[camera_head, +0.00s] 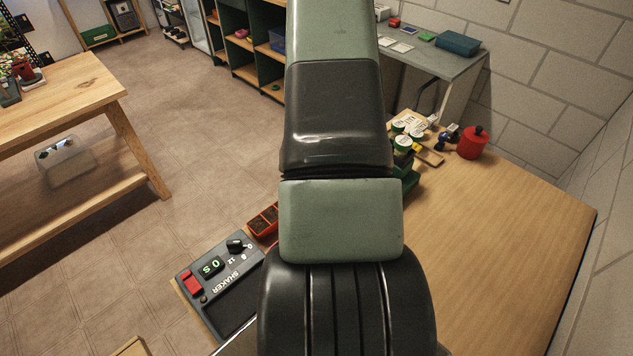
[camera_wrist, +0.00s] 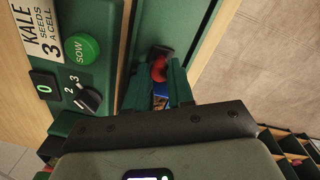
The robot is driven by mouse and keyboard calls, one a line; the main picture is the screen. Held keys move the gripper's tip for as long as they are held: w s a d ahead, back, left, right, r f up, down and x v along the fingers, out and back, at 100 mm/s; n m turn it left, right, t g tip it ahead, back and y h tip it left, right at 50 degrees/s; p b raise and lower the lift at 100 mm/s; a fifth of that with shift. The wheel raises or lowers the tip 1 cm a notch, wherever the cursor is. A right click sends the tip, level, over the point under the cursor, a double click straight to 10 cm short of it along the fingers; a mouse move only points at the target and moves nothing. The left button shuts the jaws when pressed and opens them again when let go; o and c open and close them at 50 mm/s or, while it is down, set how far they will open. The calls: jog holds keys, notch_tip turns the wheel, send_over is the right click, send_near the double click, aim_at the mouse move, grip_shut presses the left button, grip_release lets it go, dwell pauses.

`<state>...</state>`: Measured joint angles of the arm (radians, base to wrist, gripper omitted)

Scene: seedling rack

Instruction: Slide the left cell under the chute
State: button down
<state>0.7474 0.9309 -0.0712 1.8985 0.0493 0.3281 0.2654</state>
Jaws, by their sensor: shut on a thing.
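My gripper (camera_wrist: 158,76) shows in the wrist view with its green fingers closed around a small red knob (camera_wrist: 158,68). The knob is at a dark part by a green channel. The green seeder panel (camera_wrist: 98,60) stands left of the fingers, with a label reading "KALE SEEDS 3 A CELL". An orange-red tray (camera_head: 263,222) with dark-filled cells is partly visible in the head view, left of my arm. My arm hides the rest of it and my gripper there. I cannot make out the chute or which cell is under it.
The panel has a green SOW button (camera_wrist: 84,49), a dial (camera_wrist: 90,98) and a display (camera_wrist: 44,88) reading 0. A grey shaker box (camera_head: 222,290) sits at the bench's left edge. A red canister (camera_head: 473,143) stands at the back. The right of the bench (camera_head: 510,260) is clear.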

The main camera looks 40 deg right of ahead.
jog(key=shift+d, duration=1)
jog(key=c, duration=1)
grip_release()
jog(key=shift+r, duration=0.1)
jog(key=r, duration=1)
jog(key=shift+w+a+r, duration=0.15)
jog(key=shift+w+r, duration=0.05)
jog(key=shift+r, duration=0.15)
